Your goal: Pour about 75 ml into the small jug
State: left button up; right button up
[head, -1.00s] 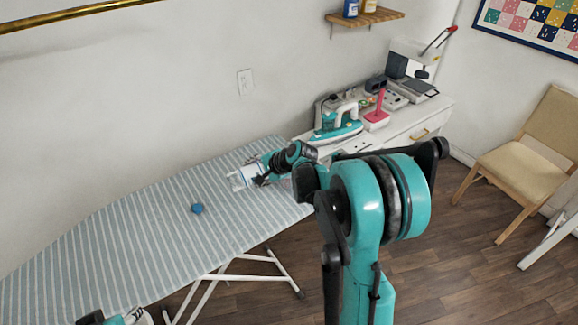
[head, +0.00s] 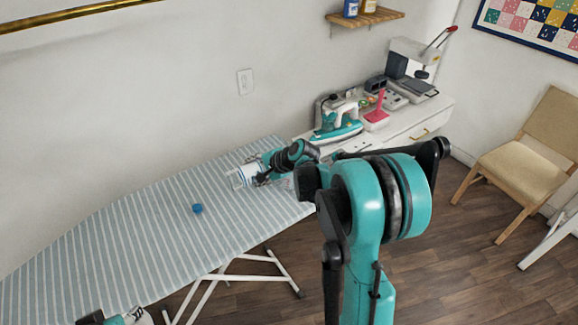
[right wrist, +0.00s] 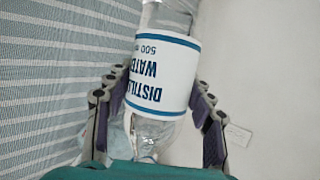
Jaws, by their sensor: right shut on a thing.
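A clear bottle with a white and blue label (right wrist: 166,72) lies between the two fingers of my right gripper (right wrist: 160,88). Its label reads "DISTILLED WATER", 500 ml, upside down in the right wrist view. In the head view my right gripper (head: 264,172) is shut on this bottle (head: 243,177) over the ironing board, with the bottle tilted well over to the left. I cannot make out the small jug; the bottle's end and my arm may hide it. Part of my left arm shows at the bottom left edge (head: 120,318); whether its gripper is open is unclear.
A small round blue thing (head: 197,208) is on the striped ironing board (head: 110,240). A teal iron (head: 338,131) and a pink item (head: 377,116) stand on the white cabinet (head: 425,118). The left part of the board is clear.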

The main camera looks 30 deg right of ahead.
jog(key=shift+r, duration=0.15)
dwell(0.7)
jog(key=f+h, duration=0.1)
jog(key=f+n+h, duration=0.1)
jog(key=f, duration=0.1)
jog(key=shift+a+b, duration=0.35)
jog(key=shift+a+f, duration=0.1)
jog(key=shift+f, duration=0.05)
jog(key=shift+f+h, duration=0.2)
jog(key=shift+h, duration=0.3)
jog(key=shift+n, duration=0.3)
dwell(0.8)
